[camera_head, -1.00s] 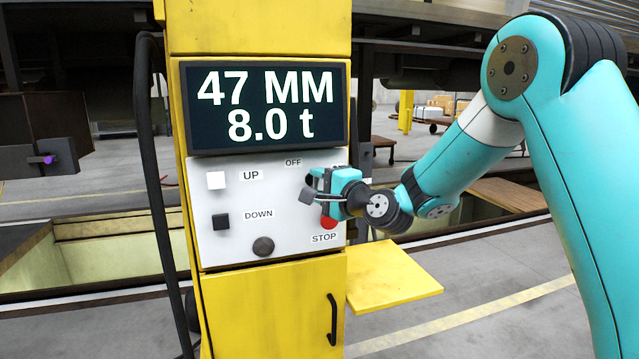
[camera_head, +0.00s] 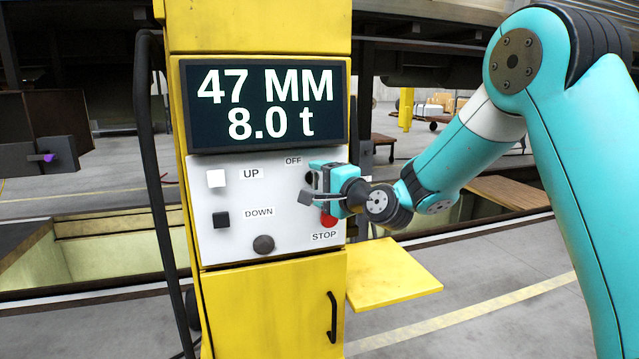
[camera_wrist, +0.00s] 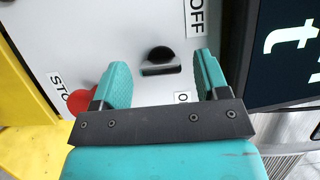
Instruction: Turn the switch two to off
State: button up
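The black rotary switch (camera_wrist: 160,62) is on the white control panel (camera_head: 290,215), beside the OFF label (camera_head: 293,161). In the wrist view the OFF label (camera_wrist: 196,15) is at the top, right of the switch. My gripper (camera_wrist: 158,85) is open, its two teal fingers on either side of the switch and apart from it. In the head view my gripper (camera_head: 312,183) is at the panel's right side and hides most of the switch.
The red stop button (camera_head: 329,222) is just below my gripper, and it shows beside the left finger in the wrist view (camera_wrist: 80,102). The UP button (camera_head: 216,178), DOWN button (camera_head: 221,220) and a round black knob (camera_head: 263,244) are further left. A yellow shelf (camera_head: 393,275) juts out lower right.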

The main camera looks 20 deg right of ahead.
jog(key=b+v, duration=0.7)
jog(key=v, duration=1)
jog(key=shift+s, duration=0.2)
